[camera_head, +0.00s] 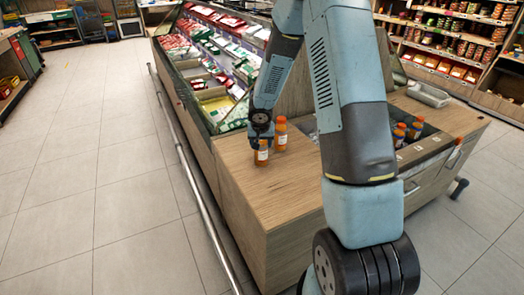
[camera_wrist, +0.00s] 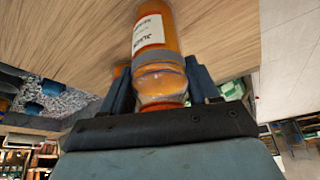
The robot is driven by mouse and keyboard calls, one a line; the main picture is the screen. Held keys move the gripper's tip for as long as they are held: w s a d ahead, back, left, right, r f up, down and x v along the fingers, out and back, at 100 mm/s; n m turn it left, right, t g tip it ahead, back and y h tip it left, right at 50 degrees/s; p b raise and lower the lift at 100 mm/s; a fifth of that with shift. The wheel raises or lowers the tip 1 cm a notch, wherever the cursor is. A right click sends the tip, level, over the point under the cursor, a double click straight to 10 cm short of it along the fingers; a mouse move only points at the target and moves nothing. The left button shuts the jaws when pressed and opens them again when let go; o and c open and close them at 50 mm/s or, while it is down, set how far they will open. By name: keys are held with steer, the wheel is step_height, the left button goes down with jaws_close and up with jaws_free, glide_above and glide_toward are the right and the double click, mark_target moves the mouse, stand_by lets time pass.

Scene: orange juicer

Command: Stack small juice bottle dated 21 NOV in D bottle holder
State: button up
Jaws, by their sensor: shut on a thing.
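A small orange juice bottle (camera_head: 262,157) with a white label stands upright under my gripper (camera_head: 261,137) at the counter's left part. My gripper is shut on this bottle near its neck. In the wrist view the bottle (camera_wrist: 152,28) sits between the two fingers of my gripper (camera_wrist: 161,88); its label print is too blurred to read as a date. I cannot tell whether its base touches the counter. A second orange bottle (camera_head: 280,134) stands just right of it. Several bottles (camera_head: 399,135) stand in a recessed holder (camera_head: 428,147), partly behind my arm; its letters are not readable.
The wooden counter (camera_head: 285,190) is clear in front of the bottles. A chilled display (camera_head: 215,100) with packed goods adjoins it at the back left. A grey tray (camera_head: 428,94) lies at the counter's back right. Stocked shelves (camera_head: 450,40) stand behind.

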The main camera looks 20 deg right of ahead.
steer(key=c, duration=0.7)
